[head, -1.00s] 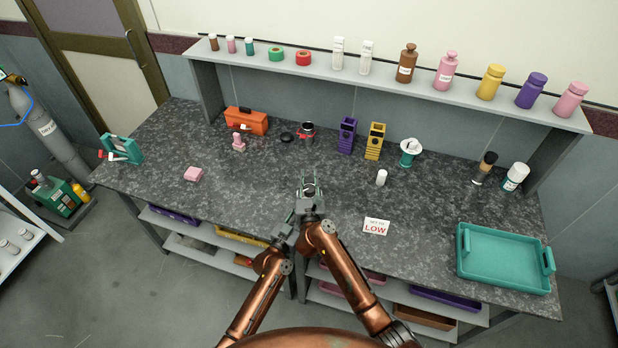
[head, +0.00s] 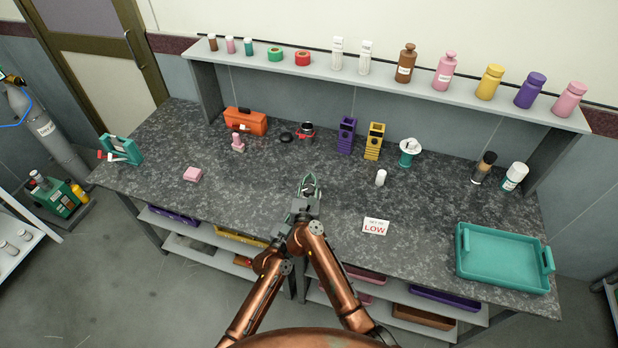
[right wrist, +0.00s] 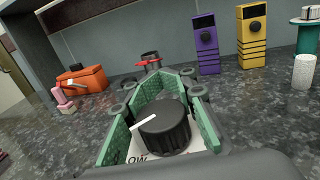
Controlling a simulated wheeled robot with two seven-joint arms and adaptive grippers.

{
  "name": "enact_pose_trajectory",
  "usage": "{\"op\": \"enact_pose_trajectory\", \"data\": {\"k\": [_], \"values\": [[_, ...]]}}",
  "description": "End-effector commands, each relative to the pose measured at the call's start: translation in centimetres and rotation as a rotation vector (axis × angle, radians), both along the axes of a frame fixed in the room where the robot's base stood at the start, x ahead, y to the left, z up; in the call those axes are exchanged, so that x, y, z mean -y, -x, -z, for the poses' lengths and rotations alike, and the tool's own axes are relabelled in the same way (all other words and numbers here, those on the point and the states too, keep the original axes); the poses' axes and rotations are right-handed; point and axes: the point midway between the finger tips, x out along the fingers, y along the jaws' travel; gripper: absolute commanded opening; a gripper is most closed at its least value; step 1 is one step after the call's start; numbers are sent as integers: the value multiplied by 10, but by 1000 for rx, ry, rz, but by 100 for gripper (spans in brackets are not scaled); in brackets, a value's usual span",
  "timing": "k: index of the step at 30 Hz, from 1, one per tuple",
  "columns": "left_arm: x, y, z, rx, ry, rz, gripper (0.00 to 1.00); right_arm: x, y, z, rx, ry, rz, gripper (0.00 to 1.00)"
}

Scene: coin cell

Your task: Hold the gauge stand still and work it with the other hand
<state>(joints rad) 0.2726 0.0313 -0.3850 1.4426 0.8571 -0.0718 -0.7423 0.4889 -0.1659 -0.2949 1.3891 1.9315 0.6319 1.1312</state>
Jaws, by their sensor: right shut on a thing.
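The gauge stand shows mainly as a black ribbed knob (right wrist: 163,127) with a white pointer, over a pale face with the letters "OW" partly visible. The pointer lies toward the lower left, near these letters. My right gripper (head: 309,179) is over the stand at the front middle of the bench, its green-padded fingers on either side of the knob in the right wrist view (right wrist: 156,88), shut on it. The stand's body is hidden by the gripper in the head view. My left gripper lies under and behind the right one, so its fingers are hidden.
A card reading "LOW" (head: 375,227) lies to the right on the bench (head: 260,190). A white cylinder (head: 381,178), purple block (head: 346,135) and yellow block (head: 374,141) stand behind it.

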Motion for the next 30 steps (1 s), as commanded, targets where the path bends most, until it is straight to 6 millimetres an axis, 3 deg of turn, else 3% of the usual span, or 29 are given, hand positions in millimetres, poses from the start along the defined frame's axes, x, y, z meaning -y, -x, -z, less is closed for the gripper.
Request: {"op": "enact_pose_trajectory", "data": {"k": [8, 9, 16, 25, 30], "values": [[0, 0, 1, -1, 0, 0, 2, -1, 1, 2, -3, 0, 4, 0], [0, 0, 1, -1, 0, 0, 2, -1, 1, 2, -3, 0, 4, 19], [0, 0, 0, -1, 0, 1, 2, 0, 1, 1, -2, 1, 4, 35], [1, 0, 0, -1, 0, 1, 2, 0, 0, -1, -1, 0, 5, 35], [1, 0, 1, -1, 0, 1, 2, 0, 0, -19, 1, -3, 5, 35]]}}
